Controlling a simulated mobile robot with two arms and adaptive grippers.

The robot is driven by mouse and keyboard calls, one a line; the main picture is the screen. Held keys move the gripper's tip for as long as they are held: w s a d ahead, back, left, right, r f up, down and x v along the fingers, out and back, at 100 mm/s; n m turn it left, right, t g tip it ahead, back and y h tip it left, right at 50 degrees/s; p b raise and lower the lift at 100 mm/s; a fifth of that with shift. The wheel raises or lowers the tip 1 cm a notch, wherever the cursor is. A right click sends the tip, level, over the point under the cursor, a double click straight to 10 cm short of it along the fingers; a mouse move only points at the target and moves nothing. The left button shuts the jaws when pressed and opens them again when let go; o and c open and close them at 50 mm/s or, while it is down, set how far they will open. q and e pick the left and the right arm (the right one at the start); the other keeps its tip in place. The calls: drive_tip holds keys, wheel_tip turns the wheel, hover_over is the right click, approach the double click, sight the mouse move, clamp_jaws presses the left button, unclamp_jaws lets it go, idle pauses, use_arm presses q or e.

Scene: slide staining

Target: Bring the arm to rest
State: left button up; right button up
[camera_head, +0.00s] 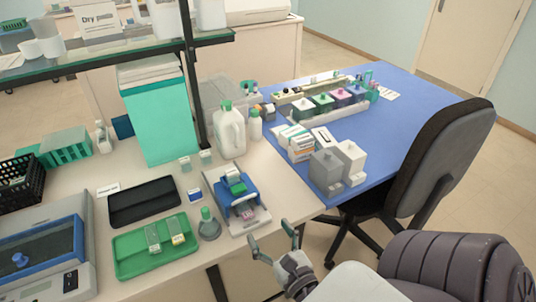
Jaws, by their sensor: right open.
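My right gripper (272,248) is in the lower middle of the head view, at the end of my right arm, which comes in from the lower right. Its two fingers are spread apart and nothing shows between them. It is beside the front edge of the pale bench (285,185), just right of and below the blue and white slide device (238,200). My left gripper does not show in this view.
A green tray (130,263) with slide holders, a black tray (125,212) and a small flask (209,225) stand on the bench. Staining jars (322,102) and grey boxes (326,172) stand on the blue table (415,105). An office chair (440,150) stands close to my right arm.

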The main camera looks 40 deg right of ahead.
drive_tip(key=s+f+m+g+y, duration=0.1)
drive_tip(key=s+f+m+g, duration=0.2)
drive_tip(key=f, duration=0.7)
drive_tip(key=s+f+m+g, duration=0.1)
drive_tip(key=f+m+g, duration=0.2)
drive_tip(key=f+m, duration=0.55)
drive_tip(key=s+f+m+g+y, duration=0.1)
drive_tip(key=s+f+g, duration=0.15)
drive_tip(key=f, duration=1.05)
drive_tip(key=s+a+f+m+g+y, duration=0.1)
drive_tip(key=s+f+m+g, duration=0.3)
drive_tip(key=s+f+m, duration=0.5)
drive_tip(key=s+a+f+m+g+y, duration=0.1)
drive_tip(key=s+a+f+m+g, duration=0.3)
drive_tip(key=s+f+m, duration=0.5)
drive_tip(key=s+f, duration=0.1)
drive_tip(key=s, duration=0.2)
drive_tip(key=shift+s+a+f, duration=0.2)
drive_tip(key=shift+s+f, duration=0.05)
drive_tip(key=shift+f, duration=0.15)
